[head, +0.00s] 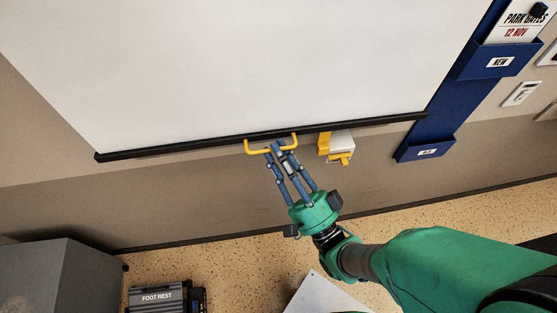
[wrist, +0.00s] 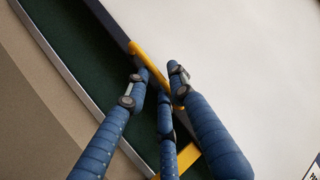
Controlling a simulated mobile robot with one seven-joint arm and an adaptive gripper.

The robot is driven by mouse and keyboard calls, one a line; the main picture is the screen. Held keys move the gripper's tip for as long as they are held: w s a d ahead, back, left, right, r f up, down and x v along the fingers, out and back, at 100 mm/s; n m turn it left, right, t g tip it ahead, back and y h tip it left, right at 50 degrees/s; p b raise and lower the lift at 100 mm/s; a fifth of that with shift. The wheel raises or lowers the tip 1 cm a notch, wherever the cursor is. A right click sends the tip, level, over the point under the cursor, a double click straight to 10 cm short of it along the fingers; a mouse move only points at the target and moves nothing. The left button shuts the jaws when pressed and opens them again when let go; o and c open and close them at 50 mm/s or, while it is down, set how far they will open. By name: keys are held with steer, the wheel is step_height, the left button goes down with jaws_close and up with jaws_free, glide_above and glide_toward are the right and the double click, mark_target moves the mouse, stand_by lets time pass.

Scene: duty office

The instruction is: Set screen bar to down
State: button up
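The screen bar (head: 190,146) is a long black rail along the bottom edge of a white screen (head: 240,60). A yellow U-shaped handle (head: 259,152) sticks out from it; the handle also shows in the wrist view (wrist: 152,60). My gripper (head: 277,148) has blue jointed fingers, and their tips are at the middle of the handle. In the wrist view the fingertips (wrist: 160,76) close in on both sides of the handle's yellow bar, which runs between them. The fingers hide part of the handle, so the exact contact is hard to see.
A yellow and white fitting (head: 338,144) is on the wall just right of the handle. A blue board with pockets (head: 427,148) hangs further right. A grey cabinet (head: 55,278) and a foot rest box (head: 158,298) stand below left. A dark green panel (wrist: 85,60) shows beside the screen.

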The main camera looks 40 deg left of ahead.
steer(key=shift+r, duration=0.4)
steer(key=shift+d+f, duration=0.1)
